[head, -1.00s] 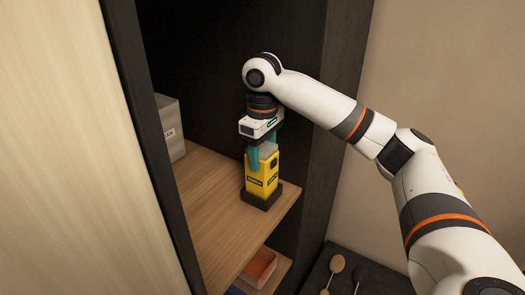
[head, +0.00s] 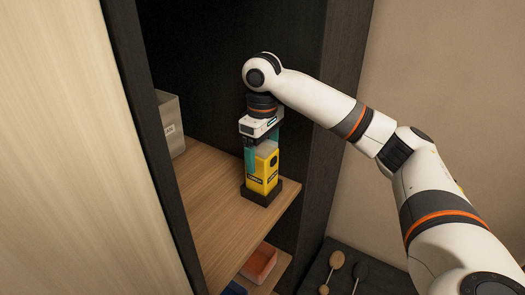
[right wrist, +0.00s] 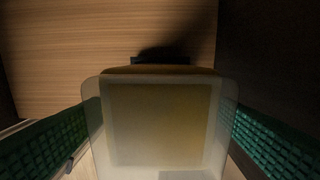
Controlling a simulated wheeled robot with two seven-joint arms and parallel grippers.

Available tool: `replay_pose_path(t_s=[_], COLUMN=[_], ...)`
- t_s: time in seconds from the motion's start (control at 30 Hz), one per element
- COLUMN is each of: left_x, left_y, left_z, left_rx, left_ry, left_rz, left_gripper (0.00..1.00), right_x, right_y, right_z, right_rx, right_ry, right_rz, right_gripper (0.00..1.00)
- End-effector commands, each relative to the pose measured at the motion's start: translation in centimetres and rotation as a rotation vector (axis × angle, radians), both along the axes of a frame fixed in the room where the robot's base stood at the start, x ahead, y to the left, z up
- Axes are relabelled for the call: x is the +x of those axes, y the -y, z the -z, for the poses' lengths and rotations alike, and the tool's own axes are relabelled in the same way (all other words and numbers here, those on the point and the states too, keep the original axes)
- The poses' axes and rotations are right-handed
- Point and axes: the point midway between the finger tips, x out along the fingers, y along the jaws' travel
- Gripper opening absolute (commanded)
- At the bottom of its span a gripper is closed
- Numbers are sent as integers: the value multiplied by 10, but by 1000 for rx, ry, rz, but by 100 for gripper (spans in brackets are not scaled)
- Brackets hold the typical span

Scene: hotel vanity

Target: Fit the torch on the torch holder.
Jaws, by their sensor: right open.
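The yellow torch (head: 261,174) with dark labels and a pale top stands upright on the shelf, its lower end in the black torch holder (head: 262,197). My right gripper (head: 262,151) points straight down over the torch. Its teal fingers are open on either side of the torch's upper part. In the right wrist view the pale, translucent torch top (right wrist: 160,125) fills the middle, with gaps to the green textured fingers on both sides. A dark edge of the holder (right wrist: 160,58) shows behind it. How deep the torch sits is hidden. My left gripper is out of view.
The wooden shelf (head: 225,205) has free room left of the holder. A grey box (head: 170,125) stands at the back left. Dark cabinet walls close in on the right. A lower shelf holds a reddish tray (head: 259,264); brushes lie on a dark surface (head: 345,270).

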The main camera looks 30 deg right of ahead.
Motion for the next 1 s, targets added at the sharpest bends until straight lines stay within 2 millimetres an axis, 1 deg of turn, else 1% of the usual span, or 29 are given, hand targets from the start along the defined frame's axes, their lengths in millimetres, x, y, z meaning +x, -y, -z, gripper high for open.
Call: replay_pose_path(t_s=[0.13,0.23,0.33,0.5,0.67,0.83,1.0], left_x=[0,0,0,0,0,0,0], left_y=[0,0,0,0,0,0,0], left_z=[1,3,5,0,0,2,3], left_rx=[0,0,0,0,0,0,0], left_ry=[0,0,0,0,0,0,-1], left_rz=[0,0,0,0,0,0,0], left_gripper=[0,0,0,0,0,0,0], right_x=[1,1,1,1,1,1,1], right_y=[0,0,0,1,1,0,0], right_z=[-4,-15,-34,-68,-95,-111,-119], right_rx=[-1,1,0,-2,0,-1,-1], right_ry=[1,4,6,6,4,3,0], right_rz=[0,1,-1,1,2,0,0], right_gripper=[82,82,82,82,82,82,82])
